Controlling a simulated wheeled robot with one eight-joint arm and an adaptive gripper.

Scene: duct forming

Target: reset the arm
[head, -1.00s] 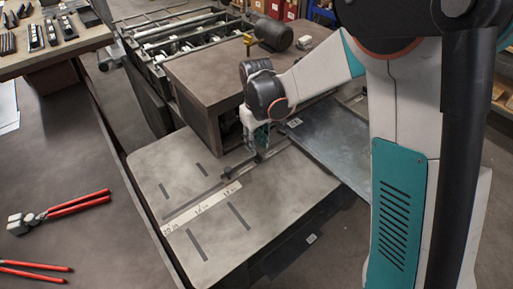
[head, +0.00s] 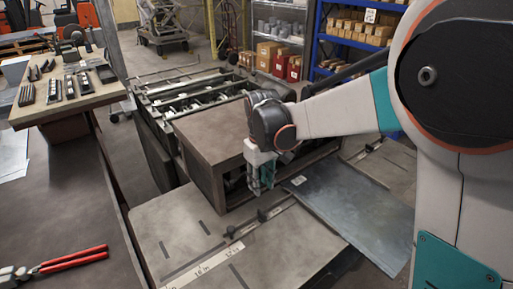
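My gripper (head: 261,185) hangs from the wrist at the end of my arm, pointing down in front of the brown machine housing. Its teal fingers are small in the head view, and I cannot tell whether they are open or shut. Nothing is visibly held in it. It is above the back edge of the grey machine table (head: 190,220), close to the fence bar (head: 262,214). A grey metal sheet (head: 350,205) lies just right of the gripper, with a small white label near its left corner.
The brown housing (head: 205,135) stands right behind the gripper, with a roller frame (head: 185,92) beyond it. Red-handled pliers (head: 70,262) lie on the left bench. A tool table (head: 65,95) is at upper left. Shelves with boxes (head: 355,25) stand behind.

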